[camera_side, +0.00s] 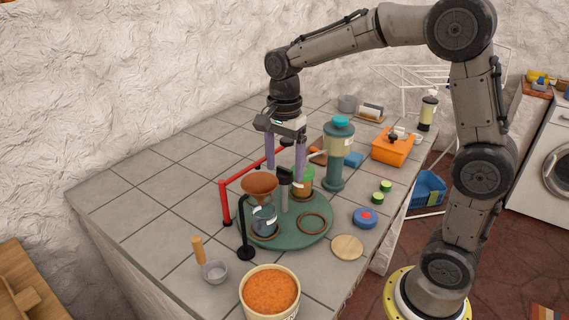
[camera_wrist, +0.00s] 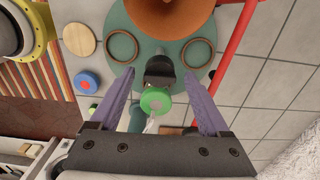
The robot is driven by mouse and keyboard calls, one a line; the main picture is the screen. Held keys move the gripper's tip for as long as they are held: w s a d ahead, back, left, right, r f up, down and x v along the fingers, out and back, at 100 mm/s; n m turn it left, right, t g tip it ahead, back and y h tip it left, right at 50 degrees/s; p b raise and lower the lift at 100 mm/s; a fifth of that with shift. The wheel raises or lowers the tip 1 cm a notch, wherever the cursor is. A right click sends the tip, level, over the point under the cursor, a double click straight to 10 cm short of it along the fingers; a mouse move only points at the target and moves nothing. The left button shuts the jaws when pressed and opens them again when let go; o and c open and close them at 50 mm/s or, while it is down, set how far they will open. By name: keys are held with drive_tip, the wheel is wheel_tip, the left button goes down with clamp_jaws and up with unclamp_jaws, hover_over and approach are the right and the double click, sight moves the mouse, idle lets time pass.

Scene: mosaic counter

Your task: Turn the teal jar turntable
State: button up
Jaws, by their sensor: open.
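The teal turntable (camera_side: 287,236) is a round plate on the counter with a grey centre post topped by a dark knob (camera_side: 285,175). The knob also shows in the wrist view (camera_wrist: 160,69). A jar with a green lid and orange contents (camera_side: 302,187) stands on the plate's far side. A clear jar (camera_side: 264,222) stands on the near left, under a brown funnel (camera_side: 260,185). Brown rings (camera_wrist: 121,45) mark places on the plate; one at the right is empty. My gripper (camera_side: 285,169) is open, pointing down, its purple fingers on either side of the knob; contact cannot be told.
A red rail (camera_side: 225,203) runs behind the turntable at left. A black stand (camera_side: 244,240) holds the funnel. A tall teal dispenser (camera_side: 338,155) stands close behind at right. A tub of orange grains (camera_side: 270,292) and a wooden disc (camera_side: 348,247) lie in front. The counter's left is clear.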

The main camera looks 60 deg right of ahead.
clamp_jaws()
idle(0.4)
idle(1.0)
